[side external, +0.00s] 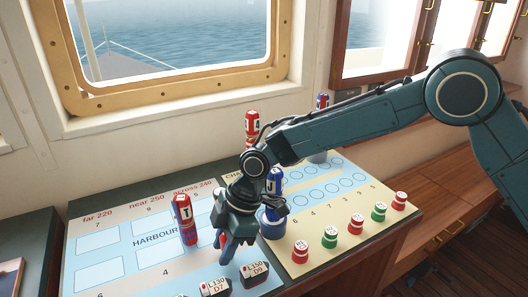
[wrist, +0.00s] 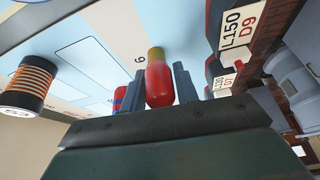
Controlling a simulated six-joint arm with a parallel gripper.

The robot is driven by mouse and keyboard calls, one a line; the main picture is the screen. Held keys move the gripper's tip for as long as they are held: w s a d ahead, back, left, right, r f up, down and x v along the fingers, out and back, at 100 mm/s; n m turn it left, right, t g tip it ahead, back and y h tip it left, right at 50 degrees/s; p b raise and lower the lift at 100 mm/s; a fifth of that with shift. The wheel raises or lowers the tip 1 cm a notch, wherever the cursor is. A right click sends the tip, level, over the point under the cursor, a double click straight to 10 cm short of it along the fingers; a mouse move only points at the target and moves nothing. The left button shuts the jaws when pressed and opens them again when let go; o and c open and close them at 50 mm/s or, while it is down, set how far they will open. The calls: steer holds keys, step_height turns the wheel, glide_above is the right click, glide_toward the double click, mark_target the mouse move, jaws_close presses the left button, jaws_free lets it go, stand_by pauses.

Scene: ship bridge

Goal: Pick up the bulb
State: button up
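The bulb (wrist: 159,84) is red with a dull yellow end and shows in the middle of the wrist view. My gripper (wrist: 160,88) has one dark finger on each side of it, and I see no clear gap between fingers and bulb. The yellow end points away from the wrist camera, towards the board. In the side view my gripper (side external: 230,250) is low over the front of the light blue board (side external: 80,255), and a bit of red shows beside its fingers. The rest of the bulb is hidden there. I cannot tell if it touches the board.
Dark labelled blocks (side external: 254,274) stand close to the right of my gripper. Several red and green pieces (side external: 355,223) line the right board. An orange-wound coil (wrist: 28,84) shows in the wrist view.

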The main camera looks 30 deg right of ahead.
mark_target(222, 234)
steer(key=c, duration=0.5)
steer(key=shift+r, duration=5)
